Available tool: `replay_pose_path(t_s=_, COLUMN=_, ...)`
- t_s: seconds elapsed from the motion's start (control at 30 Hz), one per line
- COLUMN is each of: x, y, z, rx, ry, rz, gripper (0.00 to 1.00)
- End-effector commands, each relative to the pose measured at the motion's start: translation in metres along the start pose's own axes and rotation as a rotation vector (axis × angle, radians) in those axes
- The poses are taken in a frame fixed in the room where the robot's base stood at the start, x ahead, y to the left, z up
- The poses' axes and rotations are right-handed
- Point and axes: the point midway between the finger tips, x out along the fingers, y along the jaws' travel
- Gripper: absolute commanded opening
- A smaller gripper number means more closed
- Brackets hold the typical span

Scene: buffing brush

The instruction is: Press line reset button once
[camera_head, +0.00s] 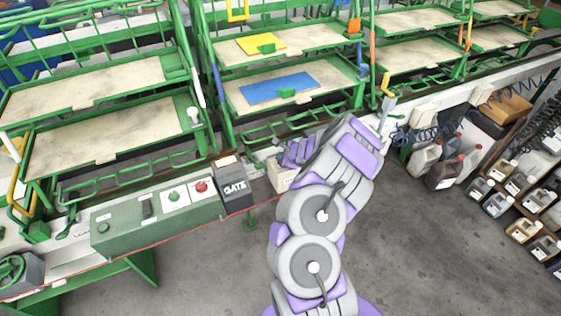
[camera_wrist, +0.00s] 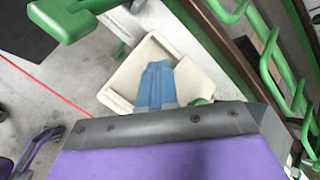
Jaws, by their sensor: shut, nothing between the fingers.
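A long green control box (camera_head: 150,222) lies along the rail at lower left in the head view. A green button (camera_head: 174,197) and a red button (camera_head: 201,187) sit on white plates on its top. I cannot read which one is the line reset button. A dark box marked GATE (camera_head: 235,188) stands at its right end. My gripper (camera_head: 294,153) is shut and empty, right of the GATE box and near a cream bin (camera_head: 281,177). The wrist view shows my grey-edged purple jaw (camera_wrist: 165,127) in front of the bin, away from the buttons.
The cream bin holds blue cloth (camera_wrist: 157,84) in the wrist view. Green racks with shelves (camera_head: 95,90) stand behind the rail. Jugs (camera_head: 440,165) and bottles stand on the right. A dark green handwheel (camera_head: 12,269) is at far left. The grey floor (camera_head: 410,250) is clear at lower right.

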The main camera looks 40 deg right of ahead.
Motion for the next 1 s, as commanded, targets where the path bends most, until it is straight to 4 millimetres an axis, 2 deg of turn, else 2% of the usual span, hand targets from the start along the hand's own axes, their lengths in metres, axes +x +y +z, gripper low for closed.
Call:
replay_pose_path(t_s=0.63, x=0.003, y=0.002, z=-0.002, rx=0.0, ry=0.001, rz=0.001, gripper=0.0)
replay_pose_path(t_s=1.0, x=-0.008, y=-0.006, z=0.006, rx=-0.001, ry=0.001, rz=0.0, gripper=0.0)
